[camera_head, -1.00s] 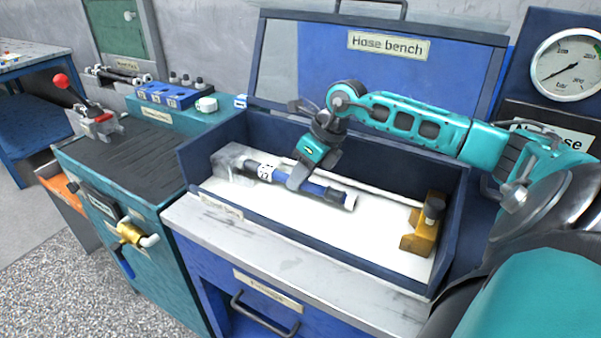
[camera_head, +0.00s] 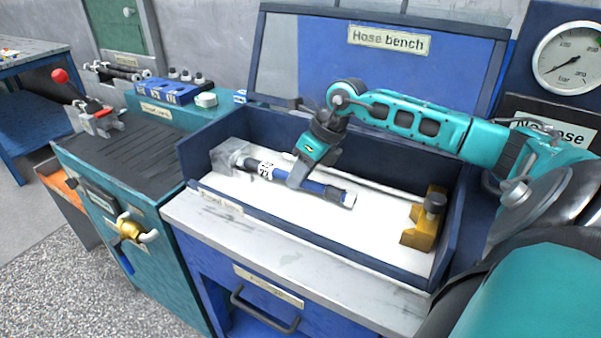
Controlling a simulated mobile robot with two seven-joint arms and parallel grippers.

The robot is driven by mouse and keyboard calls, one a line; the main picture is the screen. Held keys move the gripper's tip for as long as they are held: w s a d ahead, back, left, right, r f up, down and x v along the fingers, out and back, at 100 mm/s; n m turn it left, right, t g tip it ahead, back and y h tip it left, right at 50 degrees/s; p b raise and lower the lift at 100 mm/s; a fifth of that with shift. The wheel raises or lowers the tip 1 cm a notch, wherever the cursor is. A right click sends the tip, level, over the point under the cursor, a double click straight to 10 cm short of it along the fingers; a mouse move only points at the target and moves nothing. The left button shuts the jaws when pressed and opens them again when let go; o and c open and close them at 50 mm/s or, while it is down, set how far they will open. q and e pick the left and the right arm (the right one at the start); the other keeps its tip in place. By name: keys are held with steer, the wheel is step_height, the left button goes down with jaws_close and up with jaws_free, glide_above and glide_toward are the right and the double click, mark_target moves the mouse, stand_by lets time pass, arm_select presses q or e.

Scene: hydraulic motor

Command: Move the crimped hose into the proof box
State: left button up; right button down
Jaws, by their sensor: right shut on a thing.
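The crimped hose (camera_head: 323,190) is a short blue-and-black piece with a white printed band and a pale right end. It lies slanting inside the dark-blue-walled, white-floored box (camera_head: 330,249), whose front label is hard to read. The hose's left end meets a clear grey block (camera_head: 228,158). My right gripper (camera_head: 297,180) reaches down into the box from above and is shut on the middle of the hose, hiding part of it. I cannot tell whether the hose touches the floor. My left gripper is not in view.
A brass block with a dark knob (camera_head: 424,220) stands at the box's right end, and a thin pale rod (camera_head: 378,190) runs behind the hose. A teal cabinet with a red-knobbed lever (camera_head: 93,110) stands left. A pressure gauge (camera_head: 568,57) hangs at upper right.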

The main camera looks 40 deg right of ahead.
steer(key=shift+f, duration=0.45)
steer(key=c, duration=1.2)
jaws_free()
steer(key=o, duration=0.3)
steer(key=shift+b+v, duration=0.35)
steer(key=shift+v, duration=6.15)
steer(key=shift+a+r, duration=0.1)
steer(key=shift+a, duration=0.05)
